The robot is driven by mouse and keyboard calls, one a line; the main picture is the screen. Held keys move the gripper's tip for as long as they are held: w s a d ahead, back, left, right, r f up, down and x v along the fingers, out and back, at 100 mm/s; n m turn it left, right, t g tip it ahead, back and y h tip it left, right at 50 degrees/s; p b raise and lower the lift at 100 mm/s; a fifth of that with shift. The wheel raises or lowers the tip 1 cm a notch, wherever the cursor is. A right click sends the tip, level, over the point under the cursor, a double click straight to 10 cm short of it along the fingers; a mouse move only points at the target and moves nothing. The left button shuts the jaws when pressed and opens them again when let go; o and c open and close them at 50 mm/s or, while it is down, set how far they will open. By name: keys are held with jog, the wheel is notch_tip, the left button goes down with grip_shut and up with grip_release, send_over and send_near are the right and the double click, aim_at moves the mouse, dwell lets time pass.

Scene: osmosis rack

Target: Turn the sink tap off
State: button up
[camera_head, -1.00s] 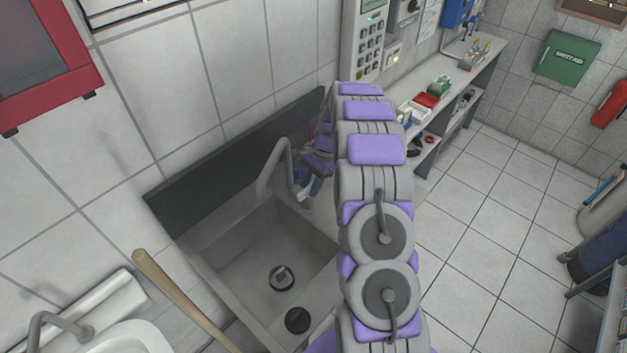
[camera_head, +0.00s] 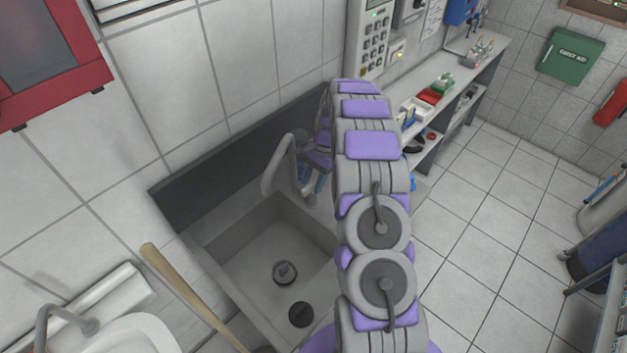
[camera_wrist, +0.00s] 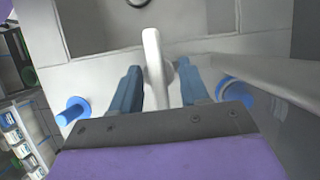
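The grey sink tap (camera_head: 283,160) has a curved spout over the deep sink (camera_head: 222,240) in the head view. In the wrist view my gripper (camera_wrist: 160,72) is open, with one dark blue finger on each side of the pale grey tap pipe (camera_wrist: 153,50). I cannot tell whether the fingers touch it. A blue round knob (camera_wrist: 72,110) shows left of the fingers and another blue knob (camera_wrist: 234,92) shows right of them. I cannot make out any water stream.
A wooden handle (camera_head: 185,292) leans in front of the sink. A white basin (camera_head: 110,335) is at the lower left. A shelf bench (camera_head: 480,62) with small items stands behind my arm.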

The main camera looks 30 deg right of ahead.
jog(key=shift+d+r, duration=0.1)
jog(key=p+v, duration=0.1)
jog(key=v, duration=1.6)
jog(key=shift+p, duration=0.3)
jog(key=shift+s+d+r, duration=0.1)
